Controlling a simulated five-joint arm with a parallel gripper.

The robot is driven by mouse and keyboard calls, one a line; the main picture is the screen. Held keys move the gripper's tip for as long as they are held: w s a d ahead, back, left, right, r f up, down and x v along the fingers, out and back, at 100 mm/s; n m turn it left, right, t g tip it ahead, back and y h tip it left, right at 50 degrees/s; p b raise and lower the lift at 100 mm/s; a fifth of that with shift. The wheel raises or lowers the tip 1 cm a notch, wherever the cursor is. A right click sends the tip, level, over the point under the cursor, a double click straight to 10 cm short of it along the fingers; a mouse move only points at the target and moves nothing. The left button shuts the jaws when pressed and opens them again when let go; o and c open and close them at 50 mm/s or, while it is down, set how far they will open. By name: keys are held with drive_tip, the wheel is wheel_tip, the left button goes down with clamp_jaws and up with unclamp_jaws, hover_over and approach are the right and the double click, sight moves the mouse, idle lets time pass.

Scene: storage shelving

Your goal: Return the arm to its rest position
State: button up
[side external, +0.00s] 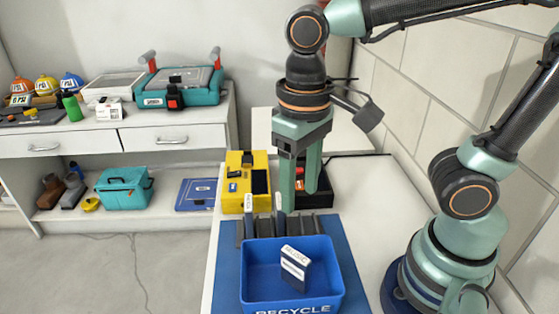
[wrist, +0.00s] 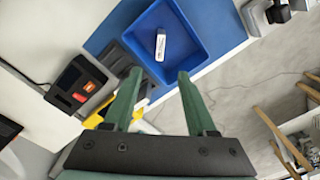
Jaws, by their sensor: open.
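My gripper (side external: 300,200) hangs with its fingers pointing down, above the area behind the blue bin. The green fingers are apart, and nothing shows between them. In the wrist view the two fingertips (wrist: 159,76) are also spread, with the blue bin (wrist: 203,50) beyond them. My arm is bent, reaching from its base at right over the table. The bin (side external: 258,253), marked RECYCLE, holds a dark block with a white label (side external: 295,265), leaning inside; it also shows in the wrist view (wrist: 160,46).
A grey slotted rack (side external: 325,222) stands behind the bin, with upright pieces in it. A yellow case (side external: 236,195) and a black device with red parts (side external: 323,195) stand close to my fingers. A tiled wall (side external: 410,90) is at right. The table right of the bin is clear.

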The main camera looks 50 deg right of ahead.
drive_tip(key=shift+r, duration=1.55)
drive_tip(key=w+d+f+t, duration=0.1)
drive_tip(key=w+d+t, duration=0.4)
drive_tip(key=d, duration=0.7)
drive_tip(key=shift+w+d+t, duration=0.3)
drive_tip(key=shift+w+d, duration=0.1)
drive_tip(key=shift+w, duration=0.25)
